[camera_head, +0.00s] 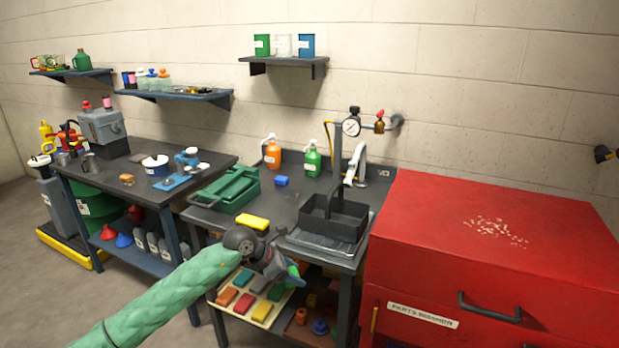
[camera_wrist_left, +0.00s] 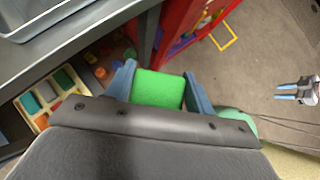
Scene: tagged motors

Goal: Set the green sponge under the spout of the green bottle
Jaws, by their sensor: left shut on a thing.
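My left gripper (camera_head: 292,274) is shut on the green sponge (camera_wrist_left: 158,89), in front of the sink bench and beside its lower shelf. In the left wrist view the sponge sits between the blue fingers of this gripper (camera_wrist_left: 159,92). In the head view only a bit of green shows by the fingers. The green bottle (camera_head: 312,161), with a white spout on top, stands upright at the back of the bench, left of the tap. My right gripper (camera_wrist_left: 289,92) shows at the right of the left wrist view, its blue fingers apart and empty.
An orange bottle (camera_head: 272,156) and a blue block (camera_head: 281,181) are near the green bottle. A green crate (camera_head: 227,188), a yellow block (camera_head: 252,221) and a dark caddy (camera_head: 334,217) flank the bench's clear middle. The red cabinet (camera_head: 480,235) stands right.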

